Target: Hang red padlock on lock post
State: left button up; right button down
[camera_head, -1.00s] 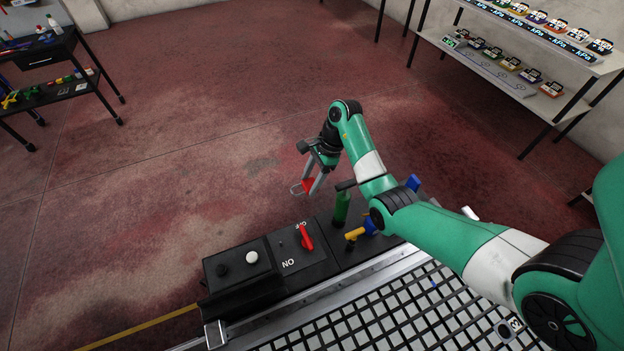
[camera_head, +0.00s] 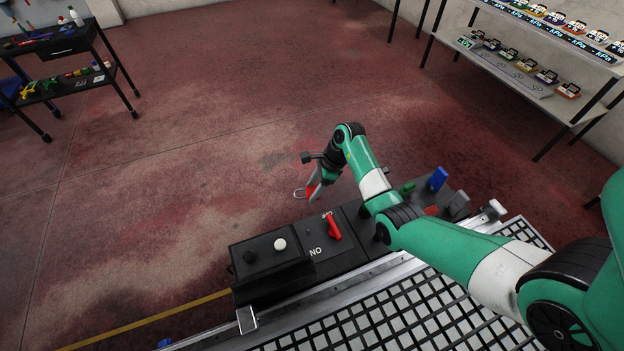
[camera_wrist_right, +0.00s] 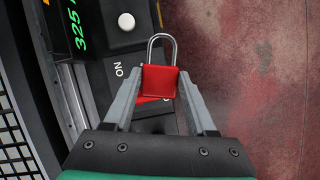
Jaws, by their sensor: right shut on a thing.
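My right gripper (camera_head: 316,184) is shut on the red padlock (camera_head: 312,191), above the far side of the black control panel (camera_head: 326,248). In the right wrist view the padlock (camera_wrist_right: 160,82) sits between the fingertips (camera_wrist_right: 160,90), its metal shackle (camera_wrist_right: 163,38) pointing away from the gripper toward the panel. The shackle appears closed and hangs free. I cannot make out the lock post clearly. My left gripper is not in view.
The grid table (camera_head: 370,318) is in front. Open floor lies beyond.

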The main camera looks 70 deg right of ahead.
jog(key=b, duration=0.3)
send_over(334, 228)
jog(key=w+a, duration=0.2)
jog(key=w, duration=0.3)
notch_tip(334, 228, down, 10)
jog(key=shift+s+a, duration=0.1)
jog(key=shift+a, duration=0.05)
jog(key=shift+f+b, duration=2.6)
jog(key=shift+f, duration=1.9)
jog(key=shift+c, duration=0.6)
grip_release()
